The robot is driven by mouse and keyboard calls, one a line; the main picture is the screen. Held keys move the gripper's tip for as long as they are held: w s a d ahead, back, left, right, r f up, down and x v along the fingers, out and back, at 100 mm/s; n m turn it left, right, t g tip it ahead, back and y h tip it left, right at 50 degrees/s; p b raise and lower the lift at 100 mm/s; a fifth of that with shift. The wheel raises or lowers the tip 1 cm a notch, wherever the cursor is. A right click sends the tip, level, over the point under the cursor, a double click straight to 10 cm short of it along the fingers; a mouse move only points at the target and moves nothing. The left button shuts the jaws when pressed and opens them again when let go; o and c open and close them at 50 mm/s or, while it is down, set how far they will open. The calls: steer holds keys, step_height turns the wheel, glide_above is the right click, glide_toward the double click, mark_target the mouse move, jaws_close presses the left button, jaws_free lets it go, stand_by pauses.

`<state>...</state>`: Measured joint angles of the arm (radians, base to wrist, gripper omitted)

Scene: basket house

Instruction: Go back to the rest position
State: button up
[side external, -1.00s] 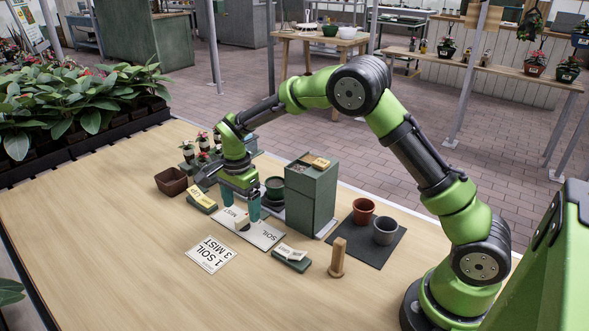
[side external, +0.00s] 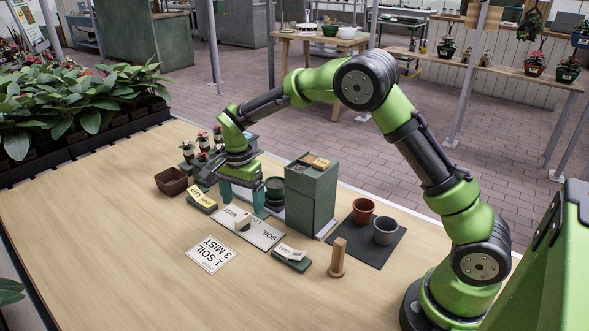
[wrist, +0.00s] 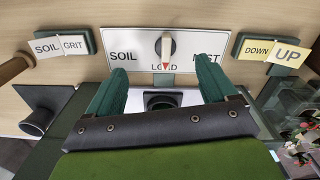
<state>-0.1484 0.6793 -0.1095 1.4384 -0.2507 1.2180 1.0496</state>
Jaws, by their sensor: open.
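My gripper (side external: 242,195) is open and empty. It hangs above the white dial panel (side external: 266,236), its two teal fingers pointing down and apart. In the wrist view the panel (wrist: 130,58) reads SOIL, LOAD and MIST. Its pale knob (wrist: 166,46) lies beyond and between the fingertips of my gripper (wrist: 162,76), not touched by them. The knob's red tip points at LOAD. No held object shows, and the rest position is not marked in view.
A green-grey dispenser box (side external: 312,196) stands close right of my gripper. SOIL/GRIT (side external: 291,258) and yellow-tagged (side external: 202,199) switches flank the panel. Near are a brown bin (side external: 171,181), potted plants (side external: 203,146), a wooden peg (side external: 338,258) and two pots (side external: 363,211) on a dark mat.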

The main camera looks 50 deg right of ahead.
steer(key=s+r+n+t, duration=0.2)
steer(key=s+r+n, duration=0.2)
steer(key=s, duration=0.4)
steer(key=s+r+n+t+y, duration=0.1)
steer(key=s+r+n+t, duration=0.2)
steer(key=s+r, duration=0.4)
steer(key=s+r+n+t+y, duration=0.1)
steer(key=s+r+n, duration=0.3)
steer(key=s, duration=0.6)
step_height(320, 180, up, 2)
steer(key=shift+s+d+r+n+t, duration=0.1)
steer(key=shift+s+d+n+t, duration=0.2)
steer(key=shift+t, duration=0.4)
